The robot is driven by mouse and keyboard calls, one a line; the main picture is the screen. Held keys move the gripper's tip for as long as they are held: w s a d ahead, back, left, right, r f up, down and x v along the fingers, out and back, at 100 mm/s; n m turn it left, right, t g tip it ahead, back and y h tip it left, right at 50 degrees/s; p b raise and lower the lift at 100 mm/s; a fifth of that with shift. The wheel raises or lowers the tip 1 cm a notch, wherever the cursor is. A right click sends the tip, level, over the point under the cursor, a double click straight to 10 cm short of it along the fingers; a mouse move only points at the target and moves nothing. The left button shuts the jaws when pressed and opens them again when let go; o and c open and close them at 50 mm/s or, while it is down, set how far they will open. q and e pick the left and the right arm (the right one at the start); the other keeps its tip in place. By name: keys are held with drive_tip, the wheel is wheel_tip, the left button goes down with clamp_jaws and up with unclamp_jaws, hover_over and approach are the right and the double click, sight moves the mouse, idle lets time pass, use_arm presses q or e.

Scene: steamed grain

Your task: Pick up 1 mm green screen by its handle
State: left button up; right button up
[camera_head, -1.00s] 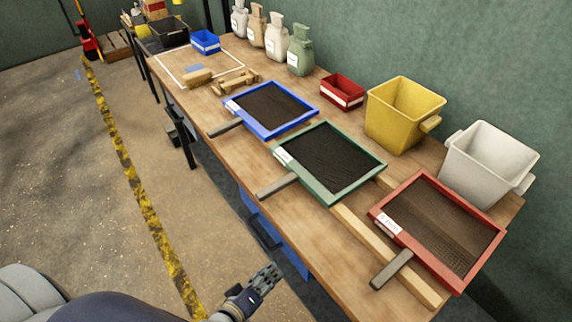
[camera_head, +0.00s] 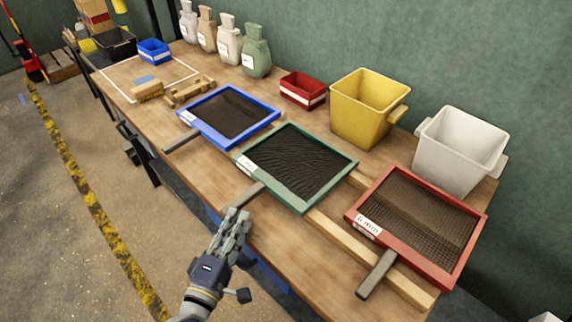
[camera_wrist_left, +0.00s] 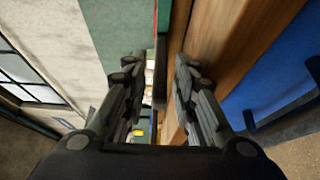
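The green-framed screen (camera_head: 297,167) with dark mesh lies on the wooden workbench between a blue-framed and a red-framed screen. Its grey handle (camera_head: 250,194) points over the bench's front edge toward me. My left gripper (camera_head: 236,220) is at the handle's outer end, its fingers apart. In the left wrist view the two fingers of the left gripper (camera_wrist_left: 157,85) stand on either side of the dark handle (camera_wrist_left: 160,72), with a gap visible. The green frame (camera_wrist_left: 163,15) shows beyond it. Contact with the handle cannot be told. My right gripper is not in view.
The blue screen (camera_head: 228,115) and red screen (camera_head: 418,225) lie close on either side. A wooden rail (camera_head: 340,240) runs near the red one. A yellow bin (camera_head: 365,105), white bin (camera_head: 458,150) and small red box (camera_head: 302,92) stand behind. Several sacks (camera_head: 256,52) stand by the wall.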

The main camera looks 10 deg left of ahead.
sight(245, 204)
use_arm(q)
drive_tip(key=shift+w+d+f+p, duration=0.1)
drive_tip(key=shift+w+d+p, duration=0.1)
drive_tip(key=shift+w, duration=1.1)
drive_tip(key=shift+w+d+r+p, duration=0.15)
drive_tip(key=shift+w+p, duration=0.1)
drive_tip(key=shift+w, duration=1.1)
drive_tip(key=shift+w+d+f+p, duration=0.15)
drive_tip(key=shift+w+p, duration=0.05)
drive_tip(key=shift+w, duration=1.1)
clamp_jaws()
